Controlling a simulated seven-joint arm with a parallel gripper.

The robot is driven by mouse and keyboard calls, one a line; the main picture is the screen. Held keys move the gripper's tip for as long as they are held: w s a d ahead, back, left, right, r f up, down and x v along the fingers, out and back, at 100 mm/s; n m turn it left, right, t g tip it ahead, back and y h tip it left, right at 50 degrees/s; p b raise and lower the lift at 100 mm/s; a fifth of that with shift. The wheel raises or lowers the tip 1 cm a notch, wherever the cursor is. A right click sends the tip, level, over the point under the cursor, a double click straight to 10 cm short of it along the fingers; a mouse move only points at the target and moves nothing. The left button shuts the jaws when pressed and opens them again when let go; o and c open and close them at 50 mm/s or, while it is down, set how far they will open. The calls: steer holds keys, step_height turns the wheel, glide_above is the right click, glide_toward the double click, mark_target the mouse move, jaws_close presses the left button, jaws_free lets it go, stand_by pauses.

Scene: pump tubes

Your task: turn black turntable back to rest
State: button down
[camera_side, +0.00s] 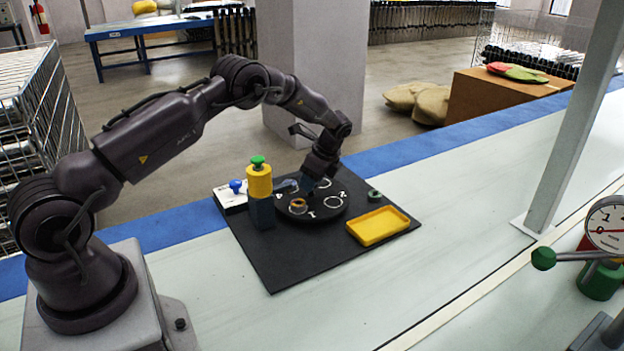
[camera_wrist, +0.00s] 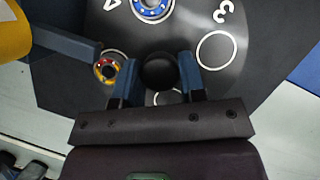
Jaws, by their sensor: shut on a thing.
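The black turntable (camera_side: 318,218) is a round disc with white circles and numbers, lying on a black base plate. Its 3 and 4 marks show at the top of the wrist view, where the disc (camera_wrist: 185,35) fills the middle. A round black knob (camera_wrist: 160,72) stands on it. My gripper (camera_side: 311,187) is low over the disc, and in the wrist view its blue fingers (camera_wrist: 158,80) are closed on both sides of the knob. A blue ring (camera_wrist: 152,8) sits at the 4 mark. A red-and-yellow ring part (camera_wrist: 106,69) lies left of my fingers.
A dark blue post with a yellow cylinder (camera_side: 259,181) and green top stands left of the disc. A white box with a blue knob (camera_side: 236,187) is behind it. A yellow tray (camera_side: 378,226) and a small green ring (camera_side: 374,196) lie to the right. The plate's front is clear.

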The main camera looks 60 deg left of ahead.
steer(key=shift+n+g+h, duration=0.3)
steer(key=shift+n, duration=1.1)
steer(key=c, duration=0.7)
jaws_free()
steer(key=v, duration=1.3)
steer(key=shift+w+a, duration=0.15)
